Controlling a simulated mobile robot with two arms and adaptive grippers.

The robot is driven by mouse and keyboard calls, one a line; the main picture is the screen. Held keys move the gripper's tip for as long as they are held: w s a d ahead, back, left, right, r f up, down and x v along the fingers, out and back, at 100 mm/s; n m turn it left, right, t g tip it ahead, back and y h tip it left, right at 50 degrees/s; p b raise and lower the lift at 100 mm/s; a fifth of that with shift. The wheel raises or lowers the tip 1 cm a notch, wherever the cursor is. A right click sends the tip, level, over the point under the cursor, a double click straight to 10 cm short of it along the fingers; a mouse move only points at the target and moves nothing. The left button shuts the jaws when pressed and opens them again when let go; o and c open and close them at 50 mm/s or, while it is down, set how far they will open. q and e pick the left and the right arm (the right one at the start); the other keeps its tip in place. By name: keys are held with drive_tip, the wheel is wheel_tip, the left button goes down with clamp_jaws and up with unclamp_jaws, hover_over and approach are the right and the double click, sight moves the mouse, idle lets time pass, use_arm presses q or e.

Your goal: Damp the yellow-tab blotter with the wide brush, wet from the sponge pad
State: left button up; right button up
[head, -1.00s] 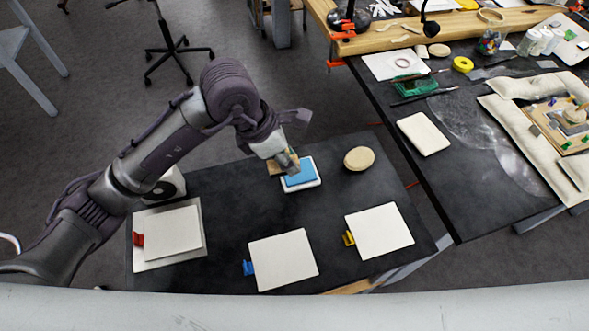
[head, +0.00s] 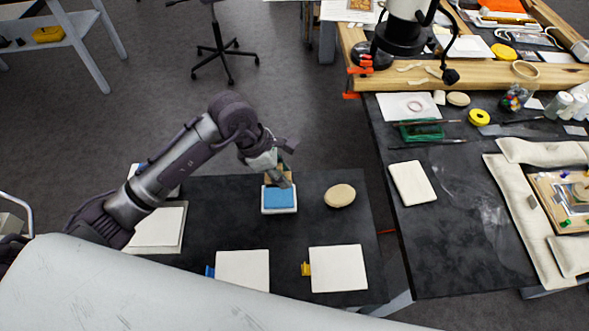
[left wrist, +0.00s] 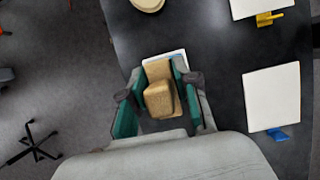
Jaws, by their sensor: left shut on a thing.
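My left gripper (head: 277,172) is above the far edge of the sponge pad, its fingers shut on the tan wooden wide brush (left wrist: 158,97). A bit of the brush shows behind the fingers in the head view; its bristles are hidden, so I cannot tell whether they touch the sponge. The sponge pad (head: 279,198) is a blue sponge in a white tray. The yellow-tab blotter (head: 338,268) is a white square with a yellow tab on its left, lying flat at the table's near right. Its corner also shows in the left wrist view (left wrist: 252,7). My right gripper is out of view.
A blue-tab blotter (head: 242,270) lies left of the yellow-tab one, partly hidden by my body. Another white sheet stack (head: 160,228) lies at the left. A tan oval (head: 340,196) sits right of the sponge pad. A cluttered workbench (head: 450,240) stands to the right.

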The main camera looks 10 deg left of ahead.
sight(287, 196)
use_arm(q)
drive_tip(key=f, duration=0.1)
drive_tip(key=f+b, duration=0.1)
drive_tip(key=shift+a+f, duration=0.3)
drive_tip(key=shift+a, duration=0.05)
drive_tip(key=b+x, duration=0.1)
drive_tip(key=x, duration=0.1)
drive_tip(key=shift+s+f+b, duration=0.1)
drive_tip(key=shift+f+b, duration=0.2)
drive_tip(key=shift+b, duration=0.1)
drive_tip(key=shift+a+f, duration=0.15)
drive_tip(key=shift+f, duration=0.15)
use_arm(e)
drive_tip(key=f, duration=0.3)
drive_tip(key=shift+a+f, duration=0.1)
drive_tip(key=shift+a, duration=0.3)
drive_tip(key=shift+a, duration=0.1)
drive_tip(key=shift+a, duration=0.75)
use_arm(q)
drive_tip(key=shift+f+b, duration=0.35)
drive_tip(key=shift+b, duration=0.05)
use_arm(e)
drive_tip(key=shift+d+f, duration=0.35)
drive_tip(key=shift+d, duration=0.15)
